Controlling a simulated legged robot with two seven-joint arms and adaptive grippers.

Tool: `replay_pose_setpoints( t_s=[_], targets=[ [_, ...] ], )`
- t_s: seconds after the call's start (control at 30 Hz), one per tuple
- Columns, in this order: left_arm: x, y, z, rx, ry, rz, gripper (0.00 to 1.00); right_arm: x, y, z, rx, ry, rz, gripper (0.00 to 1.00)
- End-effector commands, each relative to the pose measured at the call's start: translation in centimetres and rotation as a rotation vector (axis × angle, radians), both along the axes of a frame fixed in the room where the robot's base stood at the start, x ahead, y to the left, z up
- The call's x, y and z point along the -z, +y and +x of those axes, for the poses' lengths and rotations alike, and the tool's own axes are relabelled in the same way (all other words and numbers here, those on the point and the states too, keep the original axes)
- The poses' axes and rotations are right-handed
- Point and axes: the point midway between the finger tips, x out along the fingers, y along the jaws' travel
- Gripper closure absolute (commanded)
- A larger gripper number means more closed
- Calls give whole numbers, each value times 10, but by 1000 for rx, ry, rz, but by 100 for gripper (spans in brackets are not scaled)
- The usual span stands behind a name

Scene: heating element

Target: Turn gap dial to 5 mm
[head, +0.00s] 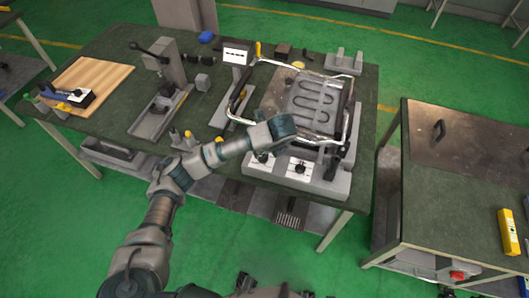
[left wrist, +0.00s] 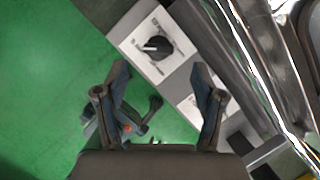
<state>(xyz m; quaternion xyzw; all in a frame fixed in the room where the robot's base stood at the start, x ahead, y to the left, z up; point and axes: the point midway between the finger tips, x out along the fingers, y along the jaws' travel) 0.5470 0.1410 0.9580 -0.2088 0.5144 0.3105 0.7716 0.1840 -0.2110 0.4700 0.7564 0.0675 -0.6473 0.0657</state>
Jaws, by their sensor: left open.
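The heating element device (head: 305,100) stands on the green workbench, with a coiled element inside a shiny tubular frame. Its front panel carries a black dial on a white plate (head: 299,168) and another dial (head: 262,158), partly hidden by my left arm. In the left wrist view, a black dial (left wrist: 158,47) with a white pointer mark aimed left lies beyond my fingertips. Its labels are too small to read. A second white plate is mostly behind one finger. My left gripper (left wrist: 160,78) is open and empty, its fingers apart. My right gripper is not in view.
Shiny frame tubes (left wrist: 245,55) run close to my left gripper on the right. A press-like tool (head: 160,90), a small white sign (head: 236,56) and a wooden board (head: 90,82) are on the bench. A second table (head: 460,205) stands to the right, with green floor between.

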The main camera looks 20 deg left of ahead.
Motion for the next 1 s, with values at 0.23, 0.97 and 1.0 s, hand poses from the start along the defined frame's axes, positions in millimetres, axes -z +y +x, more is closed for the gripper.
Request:
replay_pose_setpoints(
  t_s=[0.23, 0.97, 1.0],
  targets=[
    [-41, -11, -10, 1, -5, 1, 31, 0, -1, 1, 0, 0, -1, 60],
    [-51, -17, -15, 5, 3, -5, 31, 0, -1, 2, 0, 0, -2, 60],
    [-48, -20, -17, 19, 12, -19, 31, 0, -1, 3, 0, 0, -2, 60]
  ],
)
